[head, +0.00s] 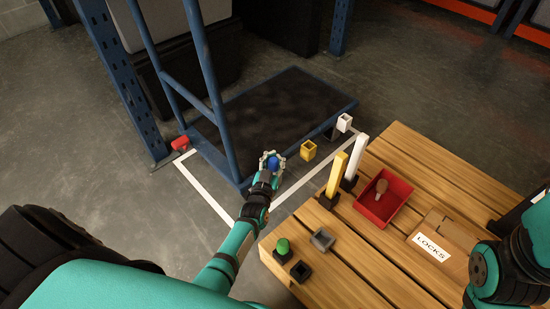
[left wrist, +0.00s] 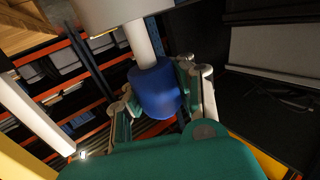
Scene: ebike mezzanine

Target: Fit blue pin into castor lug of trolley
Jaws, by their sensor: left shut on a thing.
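The blue pin (head: 273,163) is between the fingers of my left gripper (head: 271,161), which is shut on it above the near edge of the trolley (head: 285,105). In the left wrist view the blue pin (left wrist: 154,92) sits between the fingers (left wrist: 155,98), with a pale rod rising from it. The trolley has a dark deck and blue frame. A yellow lug (head: 309,150) and a white lug (head: 344,122) show along its near right side, and a red one (head: 180,143) at its left. I cannot see a lug under my gripper. My right gripper is out of view.
The wooden table (head: 385,255) holds a green pin (head: 283,247), dark sockets (head: 322,239), a red tray (head: 383,207) with a brown-handled thing, and a LOCKS box (head: 436,243). Yellow (head: 337,176) and white (head: 356,157) posts stand at its edge. A blue rack upright (head: 122,80) stands left of the trolley.

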